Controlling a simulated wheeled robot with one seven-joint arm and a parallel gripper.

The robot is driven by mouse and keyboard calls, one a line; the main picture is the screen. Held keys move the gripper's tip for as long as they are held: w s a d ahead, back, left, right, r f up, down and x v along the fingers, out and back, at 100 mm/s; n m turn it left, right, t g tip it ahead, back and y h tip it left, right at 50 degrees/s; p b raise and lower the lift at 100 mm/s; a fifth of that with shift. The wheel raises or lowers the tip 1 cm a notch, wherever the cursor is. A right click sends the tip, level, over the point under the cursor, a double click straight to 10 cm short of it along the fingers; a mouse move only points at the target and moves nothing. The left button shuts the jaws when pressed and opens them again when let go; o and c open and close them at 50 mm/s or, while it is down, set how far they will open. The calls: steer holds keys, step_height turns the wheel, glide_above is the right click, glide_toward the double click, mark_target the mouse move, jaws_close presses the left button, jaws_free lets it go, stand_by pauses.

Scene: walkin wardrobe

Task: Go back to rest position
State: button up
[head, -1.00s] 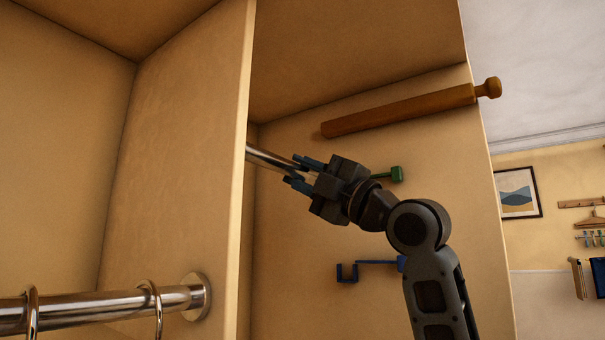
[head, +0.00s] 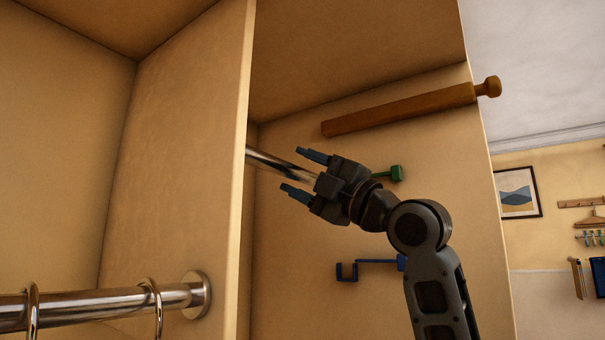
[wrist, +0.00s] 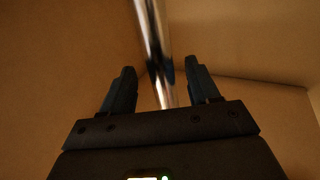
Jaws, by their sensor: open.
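My gripper (head: 296,172) is open in the right wardrobe compartment, its two fingers spread apart and pointing left. A shiny metal rail (head: 272,163) runs from behind the divider panel toward the gap between the fingers. In the wrist view the rail (wrist: 152,40) passes between the two fingertips (wrist: 158,75), with no visible grip on it. Whether a finger touches the rail I cannot tell.
A wooden peg (head: 400,108) sticks out above my gripper. A green hook (head: 395,174) sits behind my wrist and a blue hook (head: 365,263) below it. The divider panel (head: 190,140) stands to the left; another rail (head: 90,307) with rings is at lower left.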

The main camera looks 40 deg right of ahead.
steer(key=b+v, duration=0.1)
steer(key=v, duration=0.6)
steer(key=shift+s, duration=0.3)
steer(key=shift+d+f, duration=0.1)
steer(key=shift+f, duration=0.05)
